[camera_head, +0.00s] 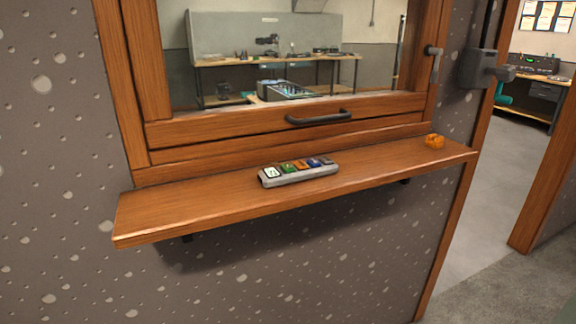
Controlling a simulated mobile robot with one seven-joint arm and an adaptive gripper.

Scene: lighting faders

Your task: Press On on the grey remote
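The grey remote (299,173) lies on the wooden ledge below the window. It is a long bar with a row of several coloured buttons on top. From left to right they are a white one with a dark mark, then green, orange, blue and dark. The button labels are too small to read, so I cannot tell which is On. My gripper is not in view.
The wooden ledge (215,205) juts from a dark speckled wall (55,150). A small orange object (434,141) sits near its right end. Above is a window with a dark handle (318,117). An open doorway is at the right. The ledge is clear around the remote.

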